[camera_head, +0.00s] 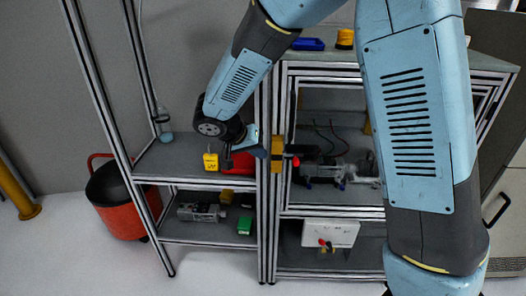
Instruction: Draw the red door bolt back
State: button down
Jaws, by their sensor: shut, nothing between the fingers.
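A red knob (295,161), which looks like the red end of the door bolt, sticks out to the right of a yellow-orange bracket (277,154) on the frame upright in the head view. The bolt's other parts are hard to make out. My gripper (228,163) is at the end of the blue and black arm, left of the bracket and above the left shelf. Its fingers are small and dark, shut and empty. It is apart from the red knob. A red object (242,163) lies behind and beside the fingers, partly hidden.
A yellow object (210,161) stands on the left shelf (165,160) close to my gripper. The lower shelf holds a grey device (200,212) and green boxes (244,225). The right cabinet holds machine parts (320,170). A red-black bin (118,205) stands at left.

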aim_at(280, 160)
jog(key=x, duration=0.7)
jog(key=shift+d, duration=0.25)
jog(key=shift+d+r, duration=0.15)
jog(key=shift+d, duration=0.4)
jog(key=shift+d+r, duration=0.2)
jog(key=shift+d, duration=0.35)
jog(key=shift+d+r, duration=0.1)
jog(key=shift+d, duration=0.55)
jog(key=shift+s, duration=0.1)
